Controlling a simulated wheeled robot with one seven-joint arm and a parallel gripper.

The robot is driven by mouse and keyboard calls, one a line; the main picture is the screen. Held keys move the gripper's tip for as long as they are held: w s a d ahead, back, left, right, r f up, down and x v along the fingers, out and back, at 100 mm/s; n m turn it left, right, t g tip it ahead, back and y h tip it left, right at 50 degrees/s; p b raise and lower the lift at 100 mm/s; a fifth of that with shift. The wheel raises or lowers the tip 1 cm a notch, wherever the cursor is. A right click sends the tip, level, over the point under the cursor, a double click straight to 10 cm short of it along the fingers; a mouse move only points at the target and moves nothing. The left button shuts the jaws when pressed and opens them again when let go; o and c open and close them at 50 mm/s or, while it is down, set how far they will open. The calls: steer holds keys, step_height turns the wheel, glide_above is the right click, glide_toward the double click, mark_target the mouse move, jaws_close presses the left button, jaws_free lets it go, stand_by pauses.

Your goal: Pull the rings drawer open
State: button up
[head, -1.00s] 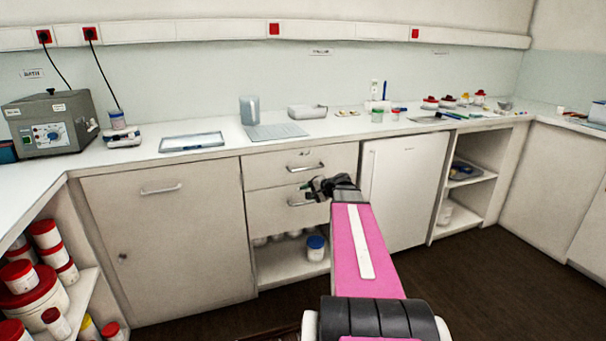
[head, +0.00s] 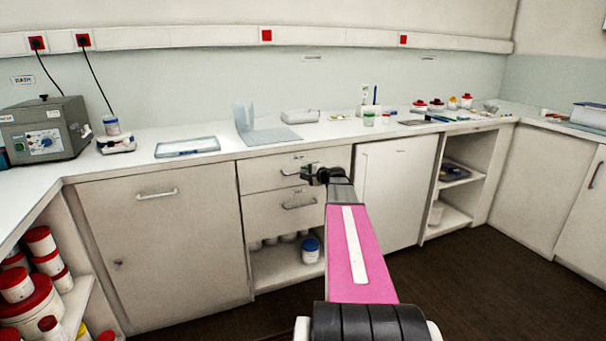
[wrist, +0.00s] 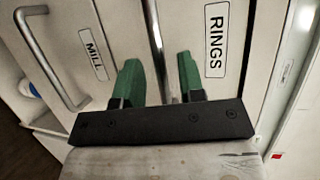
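The rings drawer (head: 262,178) is the upper of two drawers in the counter front and looks shut. In the wrist view its RINGS label (wrist: 215,42) is right of its metal bar handle (wrist: 154,30). My gripper (wrist: 158,78) has two green fingers, one on each side of this handle, with gaps between fingers and bar. It is open. In the head view my gripper (head: 312,174) is at the handle's right end and hides part of it.
The drawer below bears a MILL label (wrist: 92,55) and a handle (head: 300,206). An open shelf with a blue-lidded jar (head: 310,250) is underneath. A white cabinet door (head: 395,190) stands at the right. The dark floor (head: 470,270) is clear.

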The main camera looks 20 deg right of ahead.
steer(key=shift+x, duration=1.05)
jaws_close()
steer(key=shift+s, duration=0.15)
